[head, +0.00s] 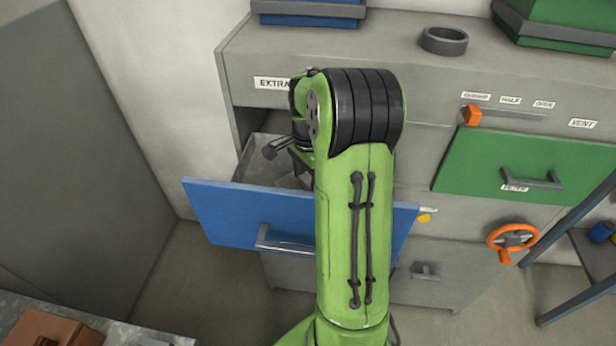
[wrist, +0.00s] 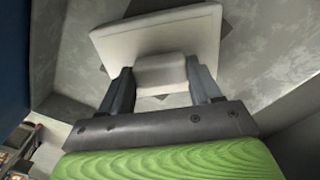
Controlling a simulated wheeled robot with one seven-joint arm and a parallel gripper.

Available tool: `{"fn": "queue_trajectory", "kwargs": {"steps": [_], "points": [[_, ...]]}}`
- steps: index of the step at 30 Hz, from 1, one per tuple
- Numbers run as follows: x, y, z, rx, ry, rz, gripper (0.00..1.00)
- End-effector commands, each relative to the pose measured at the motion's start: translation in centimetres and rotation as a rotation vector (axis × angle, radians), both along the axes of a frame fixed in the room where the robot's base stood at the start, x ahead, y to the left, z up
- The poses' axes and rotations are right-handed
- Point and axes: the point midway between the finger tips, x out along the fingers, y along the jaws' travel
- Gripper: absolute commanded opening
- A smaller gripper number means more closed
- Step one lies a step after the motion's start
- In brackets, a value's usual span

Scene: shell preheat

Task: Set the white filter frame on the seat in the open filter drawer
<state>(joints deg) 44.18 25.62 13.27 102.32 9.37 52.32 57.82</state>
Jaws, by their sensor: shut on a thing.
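The white filter frame (wrist: 155,38) fills the upper middle of the wrist view, a flat pale plate with a block-like tab (wrist: 160,72). My gripper (wrist: 160,76) is shut on this tab, one dark finger on each side. Dark corners of what may be the seat (wrist: 235,12) show behind the frame; most of it is hidden. The open filter drawer with its blue front (head: 250,215) is at the left of the cabinet in the head view. My arm reaches over it and hides the frame there. I cannot tell whether the frame touches the drawer floor.
The grey cabinet (head: 300,50) carries a dark ring (head: 444,40) on top. To the right are a green panel (head: 500,165), an orange slider knob (head: 472,115) and an orange handwheel (head: 512,240). A bench corner (head: 90,325) is at lower left.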

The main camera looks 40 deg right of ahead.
Motion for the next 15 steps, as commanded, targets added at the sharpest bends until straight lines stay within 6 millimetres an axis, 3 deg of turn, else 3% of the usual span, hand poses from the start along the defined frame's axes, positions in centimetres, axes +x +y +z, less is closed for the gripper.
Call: {"fn": "queue_trajectory", "kwargs": {"steps": [5,6,10,15], "points": [[0.03,0.00,-0.37,0.000,-0.001,0.001,0.00],[0.01,0.00,-0.29,0.000,0.000,0.001,0.69],[0.01,0.01,-0.25,0.000,0.000,0.001,0.89],[0.01,0.01,-0.24,0.000,0.000,0.001,0.89]]}}
